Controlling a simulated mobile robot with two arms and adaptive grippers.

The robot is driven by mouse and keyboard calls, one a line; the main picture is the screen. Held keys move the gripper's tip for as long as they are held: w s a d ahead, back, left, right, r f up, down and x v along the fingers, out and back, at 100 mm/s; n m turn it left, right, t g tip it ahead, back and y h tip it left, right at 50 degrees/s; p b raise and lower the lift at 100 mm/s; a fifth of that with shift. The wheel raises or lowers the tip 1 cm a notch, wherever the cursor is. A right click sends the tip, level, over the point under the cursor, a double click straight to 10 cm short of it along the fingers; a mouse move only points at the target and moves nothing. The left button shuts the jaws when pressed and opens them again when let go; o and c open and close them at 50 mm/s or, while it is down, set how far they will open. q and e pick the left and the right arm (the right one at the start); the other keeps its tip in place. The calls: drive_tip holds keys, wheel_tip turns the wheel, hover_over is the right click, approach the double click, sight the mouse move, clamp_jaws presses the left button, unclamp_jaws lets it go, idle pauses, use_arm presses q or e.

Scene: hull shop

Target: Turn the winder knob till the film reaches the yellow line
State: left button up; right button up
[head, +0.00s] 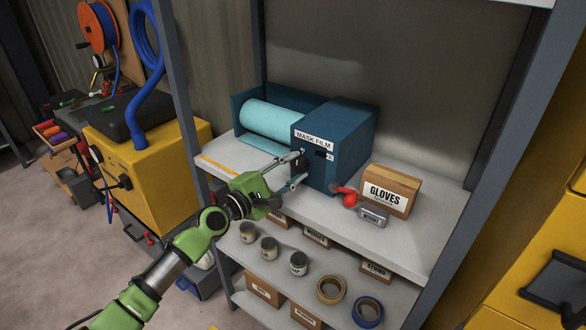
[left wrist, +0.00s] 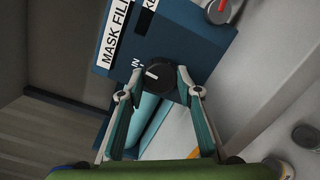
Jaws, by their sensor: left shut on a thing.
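The dark blue mask film winder (head: 340,145) stands on the upper shelf with a pale teal film roll (head: 283,121) at its left. A short sheet of film (head: 258,145) lies in front of the roll; bare shelf shows between it and the yellow line (head: 217,164). My left gripper (head: 297,170) is at the winder's front face. In the left wrist view its fingers are closed around the black winder knob (left wrist: 154,77), which has a white mark pointing left. The fingers hide most of the knob in the head view. My right gripper is not in view.
A red-handled part (head: 348,196), a small grey tin (head: 373,215) and a gloves box (head: 390,190) sit right of the winder. Shelf posts (head: 176,80) flank the space. Cans and tape rolls (head: 330,290) fill the lower shelf.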

use_arm(q)
drive_tip(key=m, duration=0.4)
drive_tip(key=shift+y, duration=0.3)
drive_tip(key=m, duration=0.3)
drive_tip(key=m+y, duration=0.1)
drive_tip(key=m, duration=0.6)
drive_tip(key=shift+d+r+p, duration=0.1)
drive_tip(key=shift+p, duration=0.25)
drive_tip(key=m, duration=0.3)
drive_tip(key=shift+s+y, duration=0.1)
drive_tip(key=shift+y, duration=0.3)
drive_tip(key=m, duration=0.4)
drive_tip(key=shift+d+t, duration=0.1)
drive_tip(key=shift+t, duration=0.3)
drive_tip(key=m, duration=0.3)
drive_tip(key=shift+m, duration=0.4)
drive_tip(key=shift+f+m+t+y, duration=0.2)
drive_tip(key=shift+m+t+y, duration=0.15)
drive_tip(key=shift+m, duration=1.35)
